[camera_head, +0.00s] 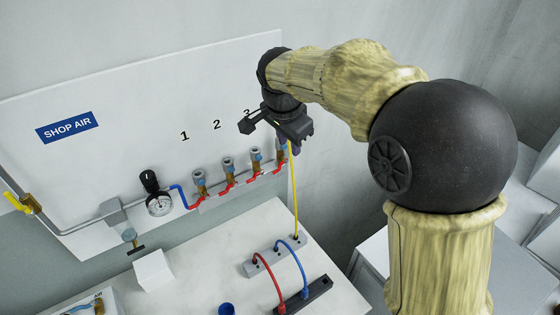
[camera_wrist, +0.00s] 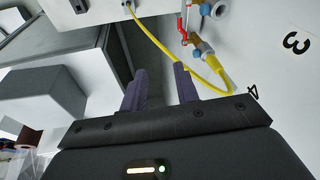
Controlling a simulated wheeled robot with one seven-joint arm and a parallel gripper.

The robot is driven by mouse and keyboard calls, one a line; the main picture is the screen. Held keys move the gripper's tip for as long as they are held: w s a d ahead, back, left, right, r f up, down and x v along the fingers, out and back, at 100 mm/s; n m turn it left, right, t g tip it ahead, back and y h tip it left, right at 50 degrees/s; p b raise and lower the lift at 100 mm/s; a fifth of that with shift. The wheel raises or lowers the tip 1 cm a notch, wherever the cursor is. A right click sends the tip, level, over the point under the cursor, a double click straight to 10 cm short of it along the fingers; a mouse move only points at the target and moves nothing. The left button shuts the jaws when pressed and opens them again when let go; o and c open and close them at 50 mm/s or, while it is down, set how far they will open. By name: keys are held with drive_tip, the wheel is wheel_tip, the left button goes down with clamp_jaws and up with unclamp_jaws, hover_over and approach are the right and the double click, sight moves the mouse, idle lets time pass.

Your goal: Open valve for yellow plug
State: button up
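The yellow hose (camera_head: 293,185) runs down from the rightmost valve (camera_head: 281,156), beneath my gripper, to its plug end (camera_head: 297,236) in a grey block on the table. In the wrist view the yellow hose (camera_wrist: 160,45) curves beyond my fingertips to a brass and blue fitting (camera_wrist: 204,47) near the number 4. A red valve handle (camera_wrist: 183,27) shows beside that fitting. My gripper (camera_wrist: 159,78) is open and empty, its two dark fingers apart from the hose and handle. It also shows in the head view (camera_head: 287,143), in front of the rightmost valve, partly hiding it.
Several valves with red handles (camera_head: 227,188) line the panel (camera_head: 100,140). A gauge (camera_head: 159,205) and yellow-handled valve (camera_head: 20,203) sit further left. The grey block (camera_head: 273,258), with red and blue hoses, and a white box (camera_head: 153,270) stand on the table (camera_head: 200,265).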

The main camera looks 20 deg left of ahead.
drive_tip(key=s+d+f+n, duration=0.2)
drive_tip(key=s+d+f, duration=0.2)
drive_tip(key=d, duration=0.5)
drive_tip(key=s+d+f+n, duration=0.2)
drive_tip(key=s+d+f, duration=0.2)
drive_tip(key=d, duration=0.6)
drive_tip(key=s+d+f+n, duration=0.2)
drive_tip(key=s+d+f, duration=0.3)
drive_tip(key=d, duration=0.5)
drive_tip(key=shift+s+d+g, duration=0.15)
drive_tip(key=shift+s+g, duration=0.25)
drive_tip(key=shift+s, duration=0.45)
drive_tip(key=shift+f, duration=0.1)
